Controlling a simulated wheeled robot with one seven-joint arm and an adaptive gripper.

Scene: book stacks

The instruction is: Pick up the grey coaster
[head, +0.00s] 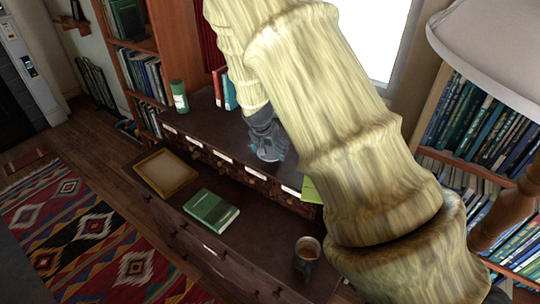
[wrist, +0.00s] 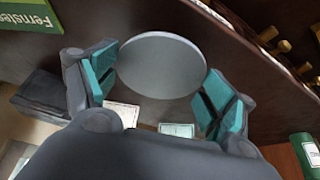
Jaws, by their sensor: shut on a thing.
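The grey coaster (wrist: 162,65) is a flat round disc in the wrist view. It spans the gap between the teal pads of my gripper (wrist: 160,88), with its left and right edges at the pads. My gripper is shut on it. In the head view my gripper (head: 266,140) is over the raised back part of the dark desk, and a small pale part of the coaster (head: 268,155) shows below the fingers. My arm hides much of the area to the right. I cannot tell whether the coaster touches the surface under it.
On the desk (head: 255,238) are a green book (head: 211,210), a wooden tray (head: 165,172) and a cup (head: 308,247). A green can (head: 179,96) and upright books (head: 225,88) stand on the raised part. A lampshade (head: 495,45) hangs over at right.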

